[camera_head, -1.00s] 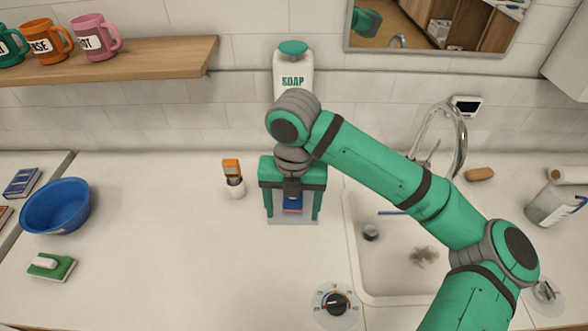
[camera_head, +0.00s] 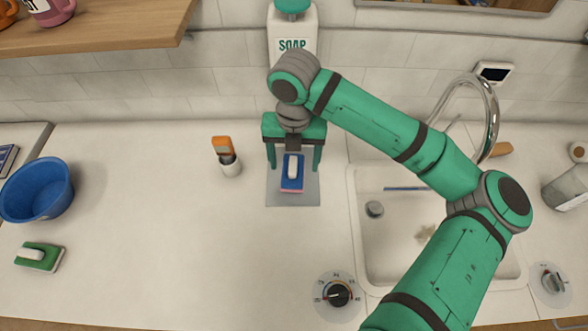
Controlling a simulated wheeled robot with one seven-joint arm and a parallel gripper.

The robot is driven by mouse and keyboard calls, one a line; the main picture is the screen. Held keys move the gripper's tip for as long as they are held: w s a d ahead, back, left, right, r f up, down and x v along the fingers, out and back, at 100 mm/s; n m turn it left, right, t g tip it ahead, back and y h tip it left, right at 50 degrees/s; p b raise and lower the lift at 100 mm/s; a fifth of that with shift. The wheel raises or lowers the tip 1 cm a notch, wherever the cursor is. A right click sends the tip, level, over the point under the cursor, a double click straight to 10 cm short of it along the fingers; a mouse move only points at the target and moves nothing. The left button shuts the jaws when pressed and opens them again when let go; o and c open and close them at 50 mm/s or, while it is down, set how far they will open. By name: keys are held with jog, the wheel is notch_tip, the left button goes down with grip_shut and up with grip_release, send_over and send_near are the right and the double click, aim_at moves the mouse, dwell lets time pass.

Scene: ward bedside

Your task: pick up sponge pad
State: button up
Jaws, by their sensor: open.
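A blue pad (camera_head: 292,182) with a white grip on top and a pink underside lies on a grey mat (camera_head: 308,196) on the counter. A green pad (camera_head: 40,257) with a white grip lies at the counter's front left. I cannot tell which of the two is the sponge pad. My gripper (camera_head: 294,168) is open and empty, pointing down at the mat. Its two fingers are spread left and right of the blue pad's far part. The gap in height between fingertips and mat is hard to tell.
A blue bowl (camera_head: 38,190) stands at the left. A soap bottle (camera_head: 292,35) is behind my gripper. A sink (camera_head: 440,283) and a dial (camera_head: 338,294) lie to the right. The counter's middle left is clear.

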aim_at(292, 167)
jog(key=shift+w+a+f, duration=0.1)
jog(key=shift+w+f, duration=0.05)
jog(key=shift+f, duration=1.2)
jog(key=shift+w+a+f, duration=0.1)
jog(key=shift+f, duration=1.25)
jog(key=c, duration=1.1)
